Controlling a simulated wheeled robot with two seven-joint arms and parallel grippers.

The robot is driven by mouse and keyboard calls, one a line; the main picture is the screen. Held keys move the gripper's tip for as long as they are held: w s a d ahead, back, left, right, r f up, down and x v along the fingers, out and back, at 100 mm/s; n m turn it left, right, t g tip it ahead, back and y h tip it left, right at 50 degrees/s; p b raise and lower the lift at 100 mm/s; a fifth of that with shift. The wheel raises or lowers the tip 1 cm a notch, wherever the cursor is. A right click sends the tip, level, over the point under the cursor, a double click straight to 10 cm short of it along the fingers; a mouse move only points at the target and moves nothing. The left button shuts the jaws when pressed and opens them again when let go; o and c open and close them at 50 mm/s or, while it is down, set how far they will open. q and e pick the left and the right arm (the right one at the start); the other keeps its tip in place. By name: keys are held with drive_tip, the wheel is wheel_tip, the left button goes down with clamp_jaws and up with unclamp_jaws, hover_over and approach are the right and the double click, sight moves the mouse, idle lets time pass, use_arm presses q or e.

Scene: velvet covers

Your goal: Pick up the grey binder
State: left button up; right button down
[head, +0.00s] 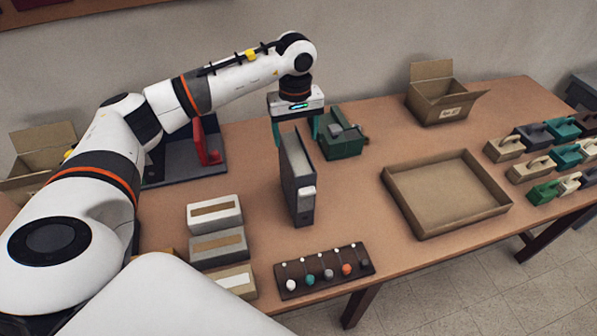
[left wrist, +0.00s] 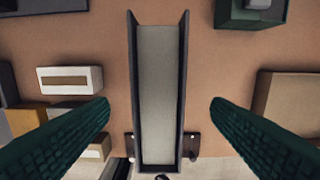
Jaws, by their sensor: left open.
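The grey binder (head: 299,178) stands upright on the table in the head view, with pale pages in its open top and a light label on its near side. In the left wrist view the binder (left wrist: 161,90) is seen from above, running lengthwise up the middle of the picture. My left gripper (head: 296,132) is above the binder's far end, pointing down. Its two green fingers (left wrist: 160,108) are wide apart, one on each side of the binder, with clear gaps and nothing between them held. My right gripper does not show in either view.
A green box-like device (head: 341,140) stands close right of the binder. A dark board with coloured knobs (head: 324,272) lies in front. Stacked boxes (head: 215,222) are at left. A shallow tray (head: 445,190) and an open carton (head: 440,95) stand right. Some table is bare between binder and tray.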

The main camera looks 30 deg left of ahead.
sight(296, 149)
use_arm(q)
drive_tip(key=shift+s+f, duration=0.2)
drive_tip(key=shift+f, duration=0.75)
drive_tip(key=shift+w+f+p, duration=0.1)
drive_tip(key=shift+f+p, duration=0.2)
drive_tip(key=shift+p, duration=0.05)
drive_tip(key=f+p, duration=0.1)
drive_tip(key=f, duration=0.2)
drive_tip(key=f+p, duration=0.1)
drive_tip(key=shift+s+d+f+p, duration=0.15)
drive_tip(key=shift+s+d+p, duration=0.1)
drive_tip(key=shift+p, duration=0.05)
drive_tip(key=shift+f, duration=0.5)
drive_tip(key=shift+w, duration=0.1)
drive_tip(key=shift+r, duration=0.1)
clamp_jaws()
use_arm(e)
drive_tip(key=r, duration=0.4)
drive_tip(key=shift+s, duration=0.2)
